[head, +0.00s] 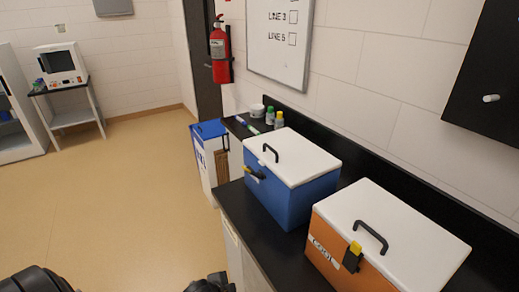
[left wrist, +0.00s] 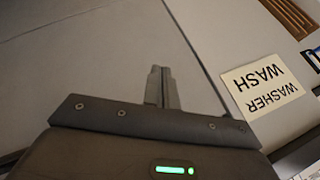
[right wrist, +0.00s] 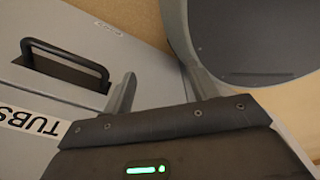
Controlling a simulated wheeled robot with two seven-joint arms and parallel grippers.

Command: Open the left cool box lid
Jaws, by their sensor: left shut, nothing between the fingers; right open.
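The left cool box (head: 290,200) is blue with a white lid (head: 291,157). It stands on the black counter, its lid down and flat. A black handle (head: 270,152) is on the lid, and a yellow-and-black latch (head: 254,173) is on the front face. My left gripper (left wrist: 160,70) is shut and empty in the left wrist view, facing a grey panel. My right gripper (right wrist: 157,70) is open and empty in the right wrist view. Neither wrist view shows the cool box. Only dark parts of my arms show at the head view's bottom edge.
An orange cool box (head: 340,254) with a closed white lid stands right of the blue one. Small bottles (head: 279,119) stand behind it on the counter. A "TUBS" label (right wrist: 28,123) and black handle (right wrist: 65,62) lie near my right gripper. A "WASHER WASH" sign (left wrist: 262,85) shows beside my left.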

